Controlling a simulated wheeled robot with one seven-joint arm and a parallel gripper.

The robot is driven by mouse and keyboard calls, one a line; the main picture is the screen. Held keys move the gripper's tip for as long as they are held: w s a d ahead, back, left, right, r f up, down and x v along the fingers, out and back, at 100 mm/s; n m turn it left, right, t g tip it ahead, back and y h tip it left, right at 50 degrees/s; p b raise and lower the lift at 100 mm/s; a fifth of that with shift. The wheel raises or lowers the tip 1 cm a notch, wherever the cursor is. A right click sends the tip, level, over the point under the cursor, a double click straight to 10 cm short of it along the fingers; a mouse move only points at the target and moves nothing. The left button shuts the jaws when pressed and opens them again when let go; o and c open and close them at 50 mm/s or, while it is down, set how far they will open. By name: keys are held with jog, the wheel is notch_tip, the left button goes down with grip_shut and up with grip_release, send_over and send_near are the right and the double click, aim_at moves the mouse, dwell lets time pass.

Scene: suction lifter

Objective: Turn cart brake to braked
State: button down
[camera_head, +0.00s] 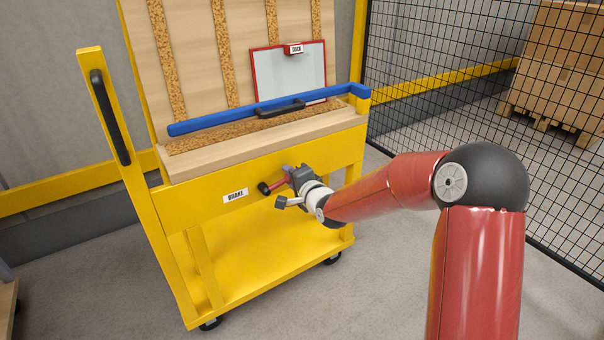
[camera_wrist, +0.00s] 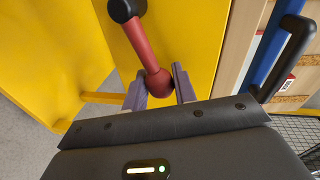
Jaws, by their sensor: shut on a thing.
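The cart (camera_head: 200,205) is yellow, with a white BRAKE label (camera_head: 236,196) on its front rail. The brake lever (camera_head: 275,184) is red and turns on a black hub at its left end in the head view. It points to the right and slightly up there. In the wrist view the lever (camera_wrist: 142,42) runs from the black hub to a red ball knob. My gripper (camera_wrist: 160,84) is shut on the knob, with one finger on each side. In the head view my gripper (camera_head: 290,177) hides the knob end.
A blue bar (camera_head: 220,120) with a black handle (camera_head: 281,108) lies across the cart above the lever. A red-framed board (camera_head: 290,75) leans behind it. A black mesh fence (camera_head: 440,75) stands at the right, with boxes on a pallet beyond. Grey floor is clear around the cart.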

jog(key=shift+w+d+f+m, duration=0.1)
jog(key=shift+d+f+m, duration=0.1)
jog(key=shift+f+m, duration=0.5)
jog(key=c, duration=1.1)
grip_release()
jog(key=shift+c, duration=0.2)
jog(key=v, duration=0.8)
jog(key=shift+w, duration=0.15)
